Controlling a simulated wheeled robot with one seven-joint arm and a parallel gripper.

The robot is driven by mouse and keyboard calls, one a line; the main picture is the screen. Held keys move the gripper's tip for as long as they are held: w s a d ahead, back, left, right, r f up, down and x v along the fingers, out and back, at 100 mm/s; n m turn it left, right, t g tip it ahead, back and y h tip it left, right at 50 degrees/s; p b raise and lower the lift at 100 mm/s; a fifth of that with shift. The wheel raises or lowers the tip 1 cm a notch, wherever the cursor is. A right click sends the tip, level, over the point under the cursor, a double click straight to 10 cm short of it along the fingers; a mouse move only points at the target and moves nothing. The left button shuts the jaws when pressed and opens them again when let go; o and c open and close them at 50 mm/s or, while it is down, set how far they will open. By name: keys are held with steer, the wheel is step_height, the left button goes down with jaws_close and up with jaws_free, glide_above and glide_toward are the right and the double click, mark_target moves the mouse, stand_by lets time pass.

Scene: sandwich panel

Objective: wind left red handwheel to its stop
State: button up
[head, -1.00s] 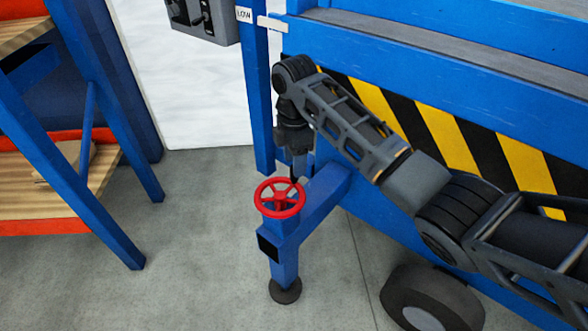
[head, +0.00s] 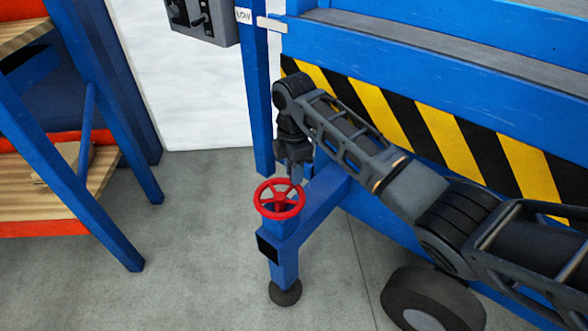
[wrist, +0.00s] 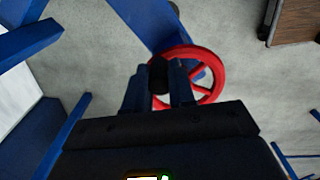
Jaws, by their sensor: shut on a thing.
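The red handwheel (head: 279,199) sits on top of a blue outrigger leg (head: 284,262) of the blue machine. It is a round rim with spokes, and it also shows in the wrist view (wrist: 213,92). My gripper (head: 295,180) reaches down to the far right part of the wheel in the head view. In the wrist view my gripper (wrist: 160,88) is shut at the left side of the rim, with a dark knob-like piece (wrist: 158,72) between its fingers. The fingers partly hide the rim there.
A blue shelf rack (head: 88,180) with wooden boards stands at the left. A grey control box (head: 204,20) hangs at the top. The striped machine side (head: 440,135) is close behind my arm. A wheel (head: 430,300) stands at lower right. Grey floor is clear in front.

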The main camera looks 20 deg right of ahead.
jaws_close()
steer(key=shift+s+r, duration=0.1)
